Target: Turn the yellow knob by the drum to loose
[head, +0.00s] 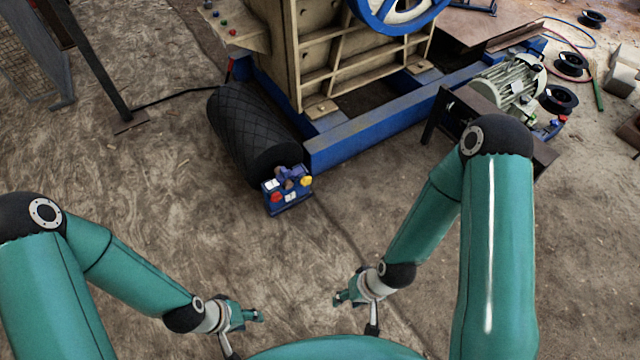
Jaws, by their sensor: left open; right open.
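The yellow knob (306,182) sits on the right side of a small blue box (288,206) at the near end of the black drum (250,130). The box also carries a red part (276,197) and white labels. Which setting the knob points to is too small to tell. My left gripper (258,315) is open and empty, below and left of the box, well apart from it. My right gripper (340,298) is open and empty, below and right of the box, also apart from it.
The beige crusher (320,60) with a blue wheel (398,12) stands on a blue frame (385,125) behind the box. A dark post (95,60) stands at the left. A motor (510,85) is at the right. The dirt floor before the box is clear.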

